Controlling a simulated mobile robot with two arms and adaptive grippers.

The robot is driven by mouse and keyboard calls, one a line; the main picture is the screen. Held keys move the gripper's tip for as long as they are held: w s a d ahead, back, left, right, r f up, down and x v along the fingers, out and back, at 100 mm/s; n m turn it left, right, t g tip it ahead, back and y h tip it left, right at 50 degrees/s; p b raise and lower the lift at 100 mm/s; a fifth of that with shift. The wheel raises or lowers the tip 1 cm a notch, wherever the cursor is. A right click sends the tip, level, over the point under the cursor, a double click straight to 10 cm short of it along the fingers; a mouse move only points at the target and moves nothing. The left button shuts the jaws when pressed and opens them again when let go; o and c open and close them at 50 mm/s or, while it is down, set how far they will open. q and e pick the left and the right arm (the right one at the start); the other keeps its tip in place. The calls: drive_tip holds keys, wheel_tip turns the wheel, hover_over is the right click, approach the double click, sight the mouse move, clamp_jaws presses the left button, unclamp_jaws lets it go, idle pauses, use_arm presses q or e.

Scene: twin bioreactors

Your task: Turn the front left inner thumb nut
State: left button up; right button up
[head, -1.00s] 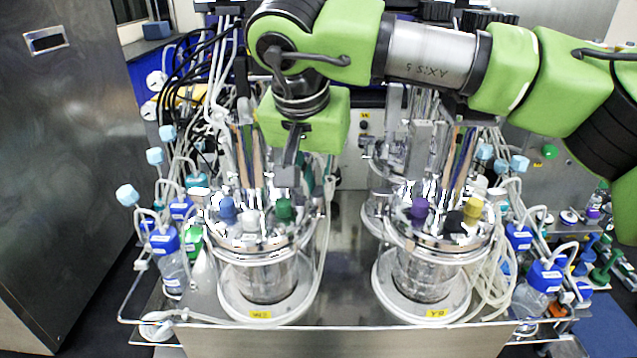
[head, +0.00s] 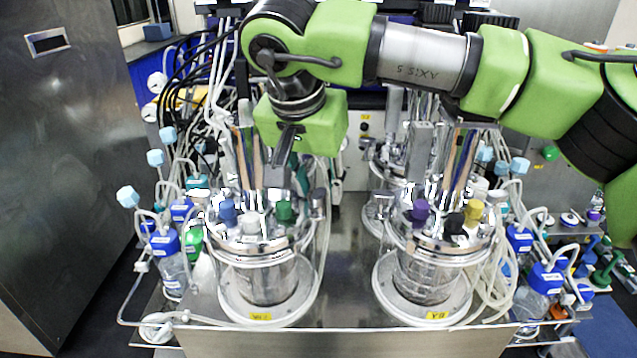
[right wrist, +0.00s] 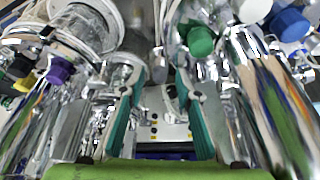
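The front left bioreactor (head: 265,275) is a glass vessel with a shiny metal lid carrying a blue cap (head: 228,212), a whitish cap (head: 251,223) and a green cap (head: 285,211). The thumb nuts on its lid rim are small and lost in reflections; I cannot single out the inner one for sure. My right gripper (head: 283,170) points down above the back part of this lid. In the right wrist view its two teal-padded fingers (right wrist: 158,85) are apart, with nothing held between them. The green cap (right wrist: 200,42) shows beyond them. My left gripper is not in view.
The front right bioreactor (head: 428,275) stands beside it, with purple (head: 420,212) and yellow (head: 474,210) caps. Tall metal tubes rise behind both lids, close to my right gripper. Bottles and hoses crowd both sides. Bare steel deck (head: 345,270) lies between the vessels.

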drive_tip(key=v, duration=1.2)
